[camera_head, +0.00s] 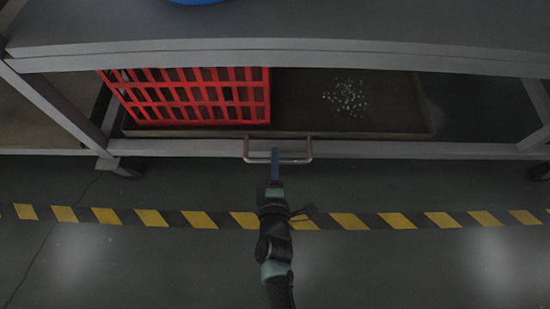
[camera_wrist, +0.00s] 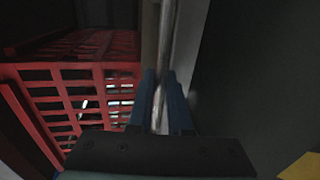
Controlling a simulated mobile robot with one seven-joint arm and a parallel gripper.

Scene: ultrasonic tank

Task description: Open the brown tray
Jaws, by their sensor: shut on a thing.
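The brown tray (camera_head: 384,108) sits under the grey table top, on the lower level of the table. A metal bar handle (camera_head: 297,157) is on its front side; the handle also shows in the wrist view (camera_wrist: 166,50). My gripper (camera_head: 275,157) reaches the handle from the front. In the wrist view the two blue fingers of my gripper (camera_wrist: 160,88) stand on either side of the handle bar and are shut on it. The part of the bar between the fingers is partly hidden.
A red slatted crate (camera_head: 190,97) lies in the tray's left part; it also shows in the wrist view (camera_wrist: 75,95). Small white bits (camera_head: 346,97) lie on the tray floor. Table legs with castors (camera_head: 128,168) stand at the side. The floor in front, with a yellow-black stripe (camera_head: 150,217), is clear.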

